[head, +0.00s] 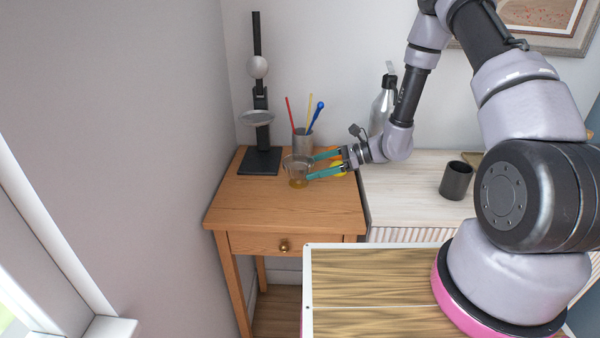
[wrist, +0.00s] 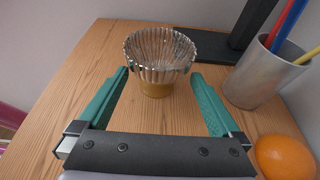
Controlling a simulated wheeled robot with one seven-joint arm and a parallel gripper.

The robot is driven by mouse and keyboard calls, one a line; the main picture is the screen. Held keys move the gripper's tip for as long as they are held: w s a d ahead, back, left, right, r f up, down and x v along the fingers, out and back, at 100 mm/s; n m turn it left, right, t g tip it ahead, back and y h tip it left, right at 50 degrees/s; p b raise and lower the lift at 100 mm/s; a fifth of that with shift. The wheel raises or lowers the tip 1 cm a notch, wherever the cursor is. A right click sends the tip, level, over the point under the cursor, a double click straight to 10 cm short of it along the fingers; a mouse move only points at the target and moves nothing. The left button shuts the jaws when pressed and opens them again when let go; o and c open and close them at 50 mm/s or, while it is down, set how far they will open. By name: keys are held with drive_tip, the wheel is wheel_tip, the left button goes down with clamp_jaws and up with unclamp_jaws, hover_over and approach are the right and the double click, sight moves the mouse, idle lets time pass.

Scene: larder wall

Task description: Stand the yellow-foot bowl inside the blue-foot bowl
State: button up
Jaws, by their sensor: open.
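The yellow-foot bowl (head: 297,163) is a clear ribbed glass bowl on a yellow foot, upright on the small wooden table. It also shows in the wrist view (wrist: 158,55), straight ahead of the jaws. My gripper (head: 315,165) is open and comes in low from the right. In the wrist view its teal fingertips (wrist: 160,74) lie at the left and right sides of the bowl, close to its wall; I cannot tell whether they touch it. I see no bowl with a blue foot in either view.
A metal cup (head: 303,142) with coloured sticks stands behind the bowl, and a black stand (head: 262,161) with a dish is at back left. An orange fruit (wrist: 286,157) lies beside my gripper. The table's front (head: 270,214) is clear. A dark cup (head: 456,181) stands on the pale cabinet.

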sight(299, 172)
drive_tip(key=x, duration=0.5)
drive_tip(key=shift+s+a, duration=0.1)
drive_tip(key=shift+a, duration=0.2)
drive_tip(key=shift+r, duration=0.1)
drive_tip(key=c, duration=1.3)
drive_tip(key=shift+r, duration=0.15)
